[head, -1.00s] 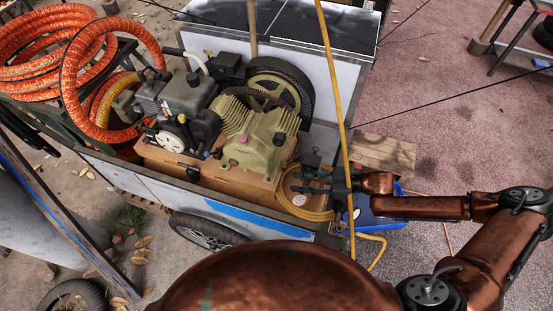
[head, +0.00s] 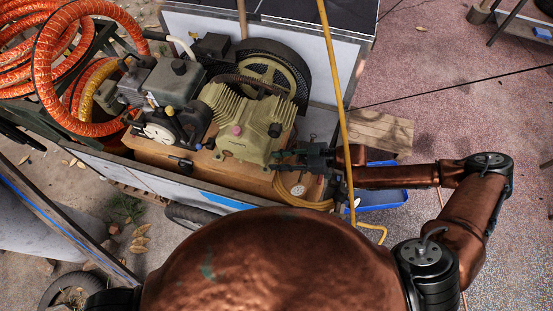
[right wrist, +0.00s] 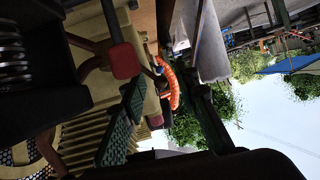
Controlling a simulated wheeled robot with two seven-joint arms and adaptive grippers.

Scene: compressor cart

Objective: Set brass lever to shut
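I cannot make out the brass lever for certain in either view. My right gripper (head: 281,160) reaches in from the right, at the right side of the olive finned compressor (head: 243,130). Its fingers look apart, with nothing seen between them. In the right wrist view the green ribbed finger pads (right wrist: 122,122) lie in front of pale fins. A red block (right wrist: 125,61) on a dark rod shows close to the pads; I cannot tell whether they touch. The spot just beyond the fingers is partly hidden in the head view. My left gripper is not in view.
A yellow hose (head: 305,202) and a small gauge (head: 298,190) lie below the right gripper. A slanted yellow pole (head: 336,90) crosses in front of my right arm. A black flywheel (head: 297,75) stands behind the compressor. Orange hose coils (head: 45,110) are at left.

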